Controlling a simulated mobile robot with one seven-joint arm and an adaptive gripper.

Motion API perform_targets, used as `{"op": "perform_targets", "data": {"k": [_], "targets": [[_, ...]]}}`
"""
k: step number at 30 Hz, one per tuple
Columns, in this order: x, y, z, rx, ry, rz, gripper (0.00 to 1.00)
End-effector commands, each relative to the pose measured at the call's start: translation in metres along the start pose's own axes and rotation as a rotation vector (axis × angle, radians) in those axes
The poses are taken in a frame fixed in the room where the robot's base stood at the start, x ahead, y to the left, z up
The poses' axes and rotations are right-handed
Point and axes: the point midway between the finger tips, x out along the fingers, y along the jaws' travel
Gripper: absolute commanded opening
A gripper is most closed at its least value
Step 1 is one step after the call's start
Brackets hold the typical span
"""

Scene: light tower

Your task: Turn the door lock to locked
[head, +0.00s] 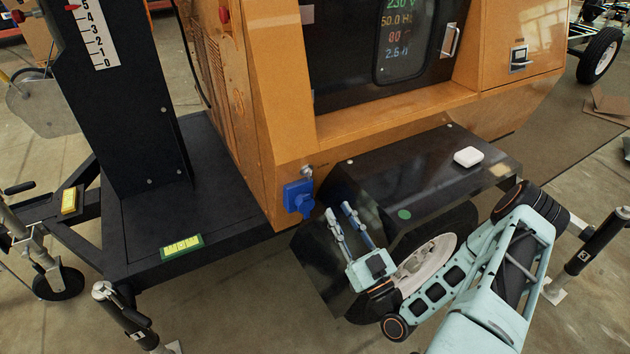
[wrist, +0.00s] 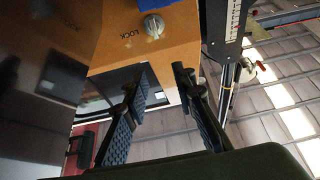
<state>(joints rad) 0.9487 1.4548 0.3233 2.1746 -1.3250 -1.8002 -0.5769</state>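The door lock is a small silver knob (head: 306,172) on the orange cabinet's corner post, just above a blue socket (head: 298,196). In the wrist view the knob (wrist: 153,26) is at the top, with a printed LOCK label beside it. I cannot tell for sure which way its grip is turned. My gripper (head: 339,210) is open and empty, below and to the right of the knob in the head view, apart from it. In the wrist view its two fingers (wrist: 156,80) stand apart with nothing between them.
A dark door panel (head: 345,75) with a display and a handle (head: 450,40) is above. A black mast (head: 120,100) stands left. The socket is close to the knob.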

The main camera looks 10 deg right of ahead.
Motion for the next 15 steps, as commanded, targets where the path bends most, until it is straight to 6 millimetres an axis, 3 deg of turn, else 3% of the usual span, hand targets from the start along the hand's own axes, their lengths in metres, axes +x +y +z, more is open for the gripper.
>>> {"op": "perform_targets", "data": {"k": [15], "targets": [[0.098, -0.001, 0.042, 0.001, 0.000, -0.004, 0.25]]}}
